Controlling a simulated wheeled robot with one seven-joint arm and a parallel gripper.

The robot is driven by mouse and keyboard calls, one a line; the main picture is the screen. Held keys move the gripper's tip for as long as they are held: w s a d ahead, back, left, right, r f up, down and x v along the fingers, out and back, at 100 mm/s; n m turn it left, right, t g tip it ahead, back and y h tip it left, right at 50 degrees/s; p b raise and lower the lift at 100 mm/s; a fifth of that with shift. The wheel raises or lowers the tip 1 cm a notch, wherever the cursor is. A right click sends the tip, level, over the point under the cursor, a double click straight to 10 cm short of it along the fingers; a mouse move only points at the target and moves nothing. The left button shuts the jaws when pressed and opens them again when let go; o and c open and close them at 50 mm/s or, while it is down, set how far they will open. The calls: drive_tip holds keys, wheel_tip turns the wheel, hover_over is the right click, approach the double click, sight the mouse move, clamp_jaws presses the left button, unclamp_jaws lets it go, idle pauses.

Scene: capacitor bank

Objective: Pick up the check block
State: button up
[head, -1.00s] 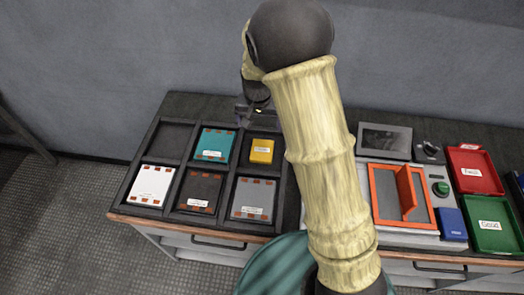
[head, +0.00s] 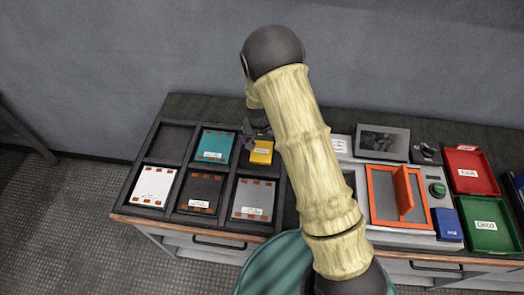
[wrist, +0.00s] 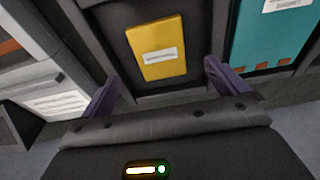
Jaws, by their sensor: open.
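A yellow block (head: 262,154) with a white label lies in the back right compartment of the black tray (head: 140,184). I take it as the check block; its label is too small to read. In the wrist view the yellow block (wrist: 157,50) lies flat, ahead of and between my open fingers. My gripper (wrist: 161,72) is empty, with its two purple fingers spread to either side. In the head view my gripper (head: 256,138) is over the back of the yellow block and partly covers it.
A teal block (head: 214,145) lies in the compartment to the left. White, dark and grey blocks fill the front row; the back left compartment is empty. A machine with an orange frame (head: 429,205), a red tray (head: 470,181) and a green tray (head: 490,238) stand right.

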sight(262, 151)
drive_tip(key=shift+w+f, duration=0.1)
drive_tip(key=shift+f, duration=0.45)
drive_tip(key=shift+f, duration=0.1)
drive_tip(key=shift+w+d+f+p, duration=0.15)
drive_tip(key=shift+f+p, duration=0.4)
drive_tip(key=shift+f, duration=0.7)
drive_tip(key=shift+w+a+f+p, duration=0.1)
drive_tip(key=shift+w+f+p, duration=0.3)
drive_tip(key=shift+f, duration=0.85)
drive_tip(key=shift+s, duration=0.15)
drive_tip(key=c, duration=1.3)
drive_tip(key=shift+r, duration=0.1)
wheel_tip(262, 151, up, 10)
drive_tip(key=b, duration=0.2)
